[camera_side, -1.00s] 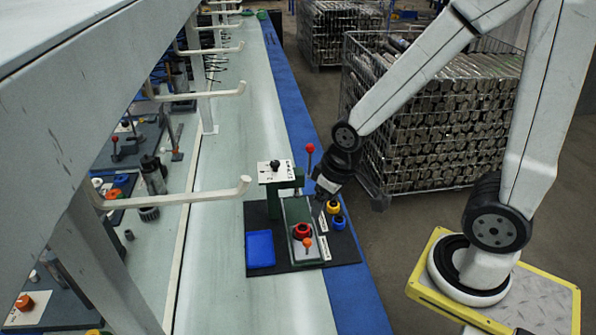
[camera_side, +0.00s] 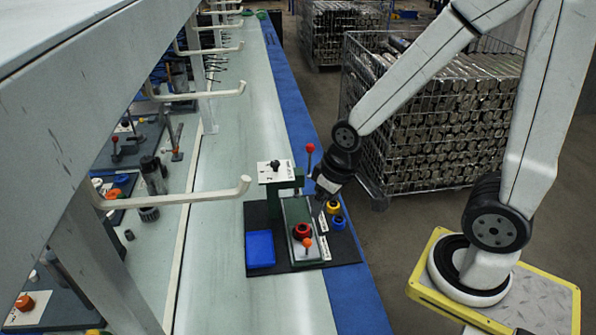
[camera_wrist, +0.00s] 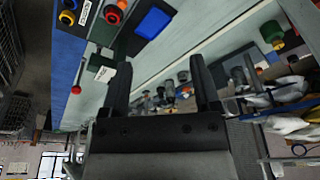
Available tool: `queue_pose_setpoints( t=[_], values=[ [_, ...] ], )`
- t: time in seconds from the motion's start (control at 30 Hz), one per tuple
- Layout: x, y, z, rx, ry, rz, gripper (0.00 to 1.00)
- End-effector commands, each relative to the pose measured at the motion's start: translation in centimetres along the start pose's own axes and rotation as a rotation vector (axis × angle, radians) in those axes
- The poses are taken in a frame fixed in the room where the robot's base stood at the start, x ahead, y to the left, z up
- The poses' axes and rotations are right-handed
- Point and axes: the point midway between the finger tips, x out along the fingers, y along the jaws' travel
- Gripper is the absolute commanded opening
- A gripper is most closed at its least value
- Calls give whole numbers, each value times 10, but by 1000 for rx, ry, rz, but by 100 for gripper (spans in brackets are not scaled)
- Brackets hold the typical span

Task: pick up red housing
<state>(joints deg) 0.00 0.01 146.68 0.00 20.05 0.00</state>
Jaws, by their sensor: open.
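The red housing (camera_side: 302,230) is a small red ring with a dark centre. It sits on the green fixture (camera_side: 291,212) on the black board, beside an orange knob. In the wrist view the red housing (camera_wrist: 113,16) shows at the top edge, left of centre. My gripper (camera_side: 322,192) is above the right side of the board, behind and to the right of the red housing and apart from it. In the wrist view my gripper (camera_wrist: 161,85) has its two fingers wide apart with nothing held between them.
A yellow ring (camera_side: 333,207) and a blue ring (camera_side: 338,222) sit on the board's right side, below my gripper. A red-balled lever (camera_side: 310,149) and a white-topped post (camera_side: 275,170) stand at the back. A blue tray (camera_side: 260,250) lies left. The pale bench in front is clear.

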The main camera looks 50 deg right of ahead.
Motion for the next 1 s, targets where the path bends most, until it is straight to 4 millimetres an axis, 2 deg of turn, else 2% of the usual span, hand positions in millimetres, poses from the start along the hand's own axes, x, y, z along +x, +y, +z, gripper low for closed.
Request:
queue_pose_setpoints(
  t=[0.07,0.1,0.13,0.57,1.0],
  values=[
    [0,0,0,0,0,0,80],
    [0,0,0,0,0,0,92],
    [0,0,0,0,0,0,100],
    [-6,0,-2,0,4,0,100],
    [-48,0,-12,0,5,0,100]
  ],
)
